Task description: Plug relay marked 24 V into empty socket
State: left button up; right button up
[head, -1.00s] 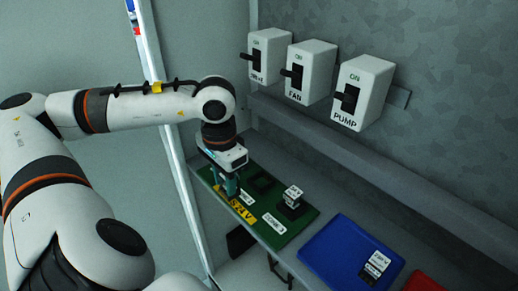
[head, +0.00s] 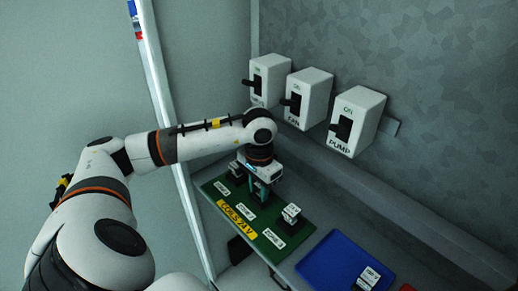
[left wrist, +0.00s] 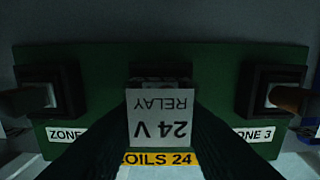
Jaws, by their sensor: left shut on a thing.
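My left gripper (head: 261,196) is over the middle socket of the green board (head: 300,232). It is shut on the relay marked 24 V (left wrist: 160,118), whose label reads upside down in the left wrist view. The relay is in front of the middle socket (left wrist: 160,68), which it and the fingers mostly hide. I cannot tell whether it is in the socket or just off it. A relay (head: 291,213) stands in the Zone 3 socket, and another (head: 237,168) appears to stand in the Zone 1 socket. My right gripper is not in view.
A yellow coil label (head: 237,219) runs along the board's near edge. A blue tray (head: 332,258) with another relay (head: 369,276) lies to the right, and a red item (head: 407,287) shows beyond it. Three switch boxes (head: 355,120) are on the wall behind.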

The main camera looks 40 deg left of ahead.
aim_at(259, 186)
pick_arm(q)
jog(key=shift+f, duration=0.15)
jog(key=o, duration=1)
jog(key=shift+r, duration=0.2)
notch_tip(259, 186, up, 12)
jog(key=shift+b, duration=0.65)
